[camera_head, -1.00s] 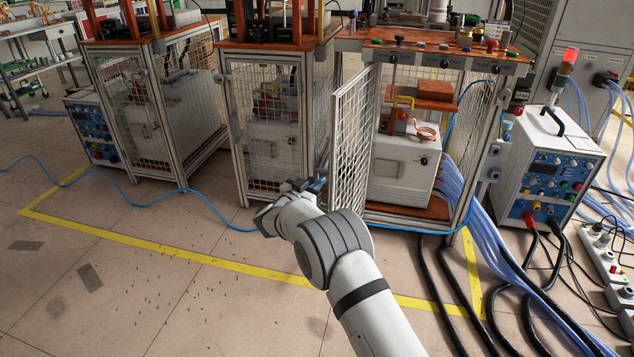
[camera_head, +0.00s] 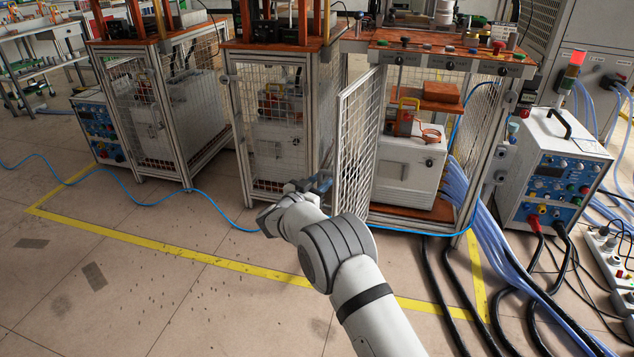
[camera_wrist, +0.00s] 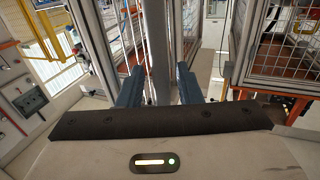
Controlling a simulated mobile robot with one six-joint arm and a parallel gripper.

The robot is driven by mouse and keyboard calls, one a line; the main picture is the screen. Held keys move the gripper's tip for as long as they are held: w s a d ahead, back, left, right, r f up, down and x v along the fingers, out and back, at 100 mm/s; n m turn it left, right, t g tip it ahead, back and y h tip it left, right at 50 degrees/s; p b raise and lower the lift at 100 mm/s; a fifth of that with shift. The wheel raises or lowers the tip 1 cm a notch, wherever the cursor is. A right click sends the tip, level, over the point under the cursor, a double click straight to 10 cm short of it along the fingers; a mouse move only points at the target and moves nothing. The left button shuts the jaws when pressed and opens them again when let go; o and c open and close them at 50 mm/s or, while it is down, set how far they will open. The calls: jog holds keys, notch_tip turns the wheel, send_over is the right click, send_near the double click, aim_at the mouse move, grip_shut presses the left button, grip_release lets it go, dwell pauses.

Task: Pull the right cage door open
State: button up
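The right cage (camera_head: 497,150) has an orange top and holds a white box (camera_head: 405,172) with a copper coil above it. Its white mesh door (camera_head: 357,150) stands swung out at the cage's left front, leaving the front open. My gripper (camera_head: 318,184) is low beside the door's outer left edge. In the wrist view, my gripper's two blue fingers (camera_wrist: 158,90) are apart, with an upright grey bar (camera_wrist: 156,45) showing between them. I cannot tell whether they touch it. The door's handle is not distinguishable.
The middle cage (camera_head: 268,130) stands close left of my gripper, its mesh front shut. A blue-panelled power unit (camera_head: 555,180) is right of the right cage. Black cables (camera_head: 462,290) and a blue cable (camera_head: 215,207) lie on the floor.

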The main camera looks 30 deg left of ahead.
jog(key=s+p, duration=0.2)
jog(key=s, duration=0.5)
jog(key=shift+s+a+p, duration=0.3)
jog(key=shift+a, duration=0.15)
jog(key=shift+s, duration=0.1)
